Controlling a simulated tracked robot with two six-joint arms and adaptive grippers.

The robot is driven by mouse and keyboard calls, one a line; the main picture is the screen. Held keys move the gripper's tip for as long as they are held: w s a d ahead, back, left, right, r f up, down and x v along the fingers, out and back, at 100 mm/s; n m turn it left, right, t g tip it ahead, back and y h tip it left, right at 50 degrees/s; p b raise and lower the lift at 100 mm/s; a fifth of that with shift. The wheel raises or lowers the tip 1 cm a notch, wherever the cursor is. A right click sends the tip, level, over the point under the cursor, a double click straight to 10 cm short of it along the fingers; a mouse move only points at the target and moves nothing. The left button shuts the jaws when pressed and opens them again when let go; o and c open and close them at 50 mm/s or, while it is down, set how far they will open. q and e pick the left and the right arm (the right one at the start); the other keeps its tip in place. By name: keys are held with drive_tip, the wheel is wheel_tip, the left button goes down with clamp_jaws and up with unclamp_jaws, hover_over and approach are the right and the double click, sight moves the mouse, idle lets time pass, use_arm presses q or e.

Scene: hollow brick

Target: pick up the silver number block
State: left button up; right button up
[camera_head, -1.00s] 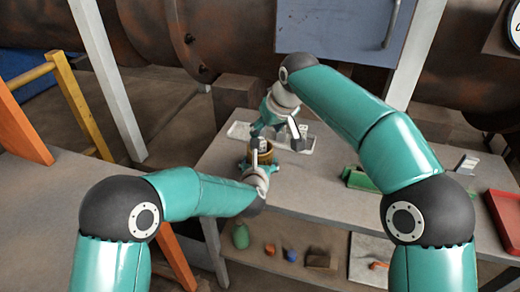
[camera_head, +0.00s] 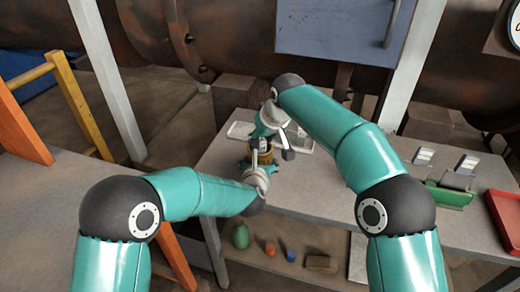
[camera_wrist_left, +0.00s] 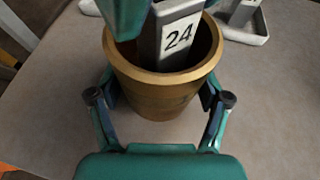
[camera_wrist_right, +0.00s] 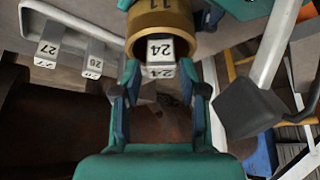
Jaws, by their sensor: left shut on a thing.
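The silver number block, marked 24, stands inside a round brass-coloured cup; it shows in the left wrist view (camera_wrist_left: 178,37) and in the right wrist view (camera_wrist_right: 155,50). My left gripper (camera_wrist_left: 157,92) is shut around the outside of the cup (camera_wrist_left: 155,90), one finger on each side. In the head view the cup (camera_head: 263,155) is mostly hidden by my arms. My right gripper (camera_wrist_right: 158,78) comes from above, its fingers on either side of the block. I cannot tell whether they touch it.
A pale tray (camera_wrist_right: 75,20) with other numbered blocks lies behind the cup. A green holder (camera_head: 447,195) with silver blocks stands at the right, next to a red tray (camera_head: 503,215). Several small objects lie on the lower shelf (camera_head: 330,240). The tabletop between is mostly clear.

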sight(262, 142)
clamp_jaws()
drive_tip(key=shift+r, duration=3.5)
drive_tip(key=shift+s+r, duration=0.1)
drive_tip(key=s+d, duration=0.4)
drive_tip(key=s, duration=0.4)
drive_tip(key=s+d, duration=0.4)
drive_tip(key=s, duration=0.3)
drive_tip(key=shift+s, duration=0.4)
drive_tip(key=shift+d, duration=0.1)
use_arm(q)
drive_tip(key=o, duration=1.5)
